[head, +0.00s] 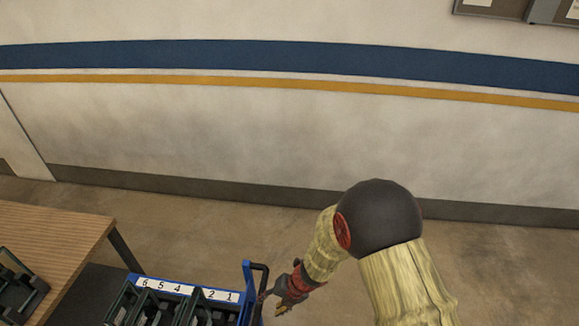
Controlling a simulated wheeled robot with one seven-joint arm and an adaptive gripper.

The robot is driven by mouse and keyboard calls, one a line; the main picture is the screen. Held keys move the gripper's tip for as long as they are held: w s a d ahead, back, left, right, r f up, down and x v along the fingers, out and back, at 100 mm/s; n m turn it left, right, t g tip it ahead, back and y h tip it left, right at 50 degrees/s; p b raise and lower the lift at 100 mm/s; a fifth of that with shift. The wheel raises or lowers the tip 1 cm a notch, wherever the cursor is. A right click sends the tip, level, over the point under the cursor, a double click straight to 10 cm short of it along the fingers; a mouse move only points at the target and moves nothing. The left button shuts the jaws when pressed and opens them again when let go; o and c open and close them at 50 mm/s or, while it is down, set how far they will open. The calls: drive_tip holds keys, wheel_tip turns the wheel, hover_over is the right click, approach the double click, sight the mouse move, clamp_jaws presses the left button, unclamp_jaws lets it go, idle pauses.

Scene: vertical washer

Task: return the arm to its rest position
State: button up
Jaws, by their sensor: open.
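My arm comes up from the bottom right, bends at a dark round joint, and reaches down to the left in a pale yellowish sleeve. My gripper (273,303) is at the lower middle, small and dark with red parts. It is open and I see nothing between its fingers. It points down and left, just right of a blue rack (247,276) in the picture. I cannot tell whether it touches the rack.
A wooden table (55,232) with a dark tray (20,285) is left. Bare floor (200,222) lies before the striped wall (250,130).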

drive_tip(key=s+d+r+n+g+b, duration=0.15)
drive_tip(key=s+n, duration=0.25)
drive_tip(key=n, duration=0.5)
drive_tip(key=s+d+r+n+g, duration=0.1)
drive_tip(key=s+r+n+g, duration=0.3)
drive_tip(key=n, duration=0.6)
drive_tip(key=s+d+r+n+t+h+b, duration=0.2)
drive_tip(key=d+r+n+t+b, duration=0.1)
drive_tip(key=d+n+b, duration=0.2)
drive_tip(key=s+d+r+n+t+h+b, duration=0.2)
drive_tip(key=d+r+n+t+b, duration=0.2)
drive_tip(key=d+b, duration=0.6)
drive_tip(key=s+d+r+n+t+h+b, duration=0.1)
drive_tip(key=s+d+r+n+t+b, duration=0.1)
drive_tip(key=d+n+b, duration=0.6)
drive_tip(key=d+r+t, duration=0.1)
drive_tip(key=d+t, duration=0.1)
drive_tip(key=d, duration=0.2)
drive_tip(key=shift+s+r+h, duration=0.4)
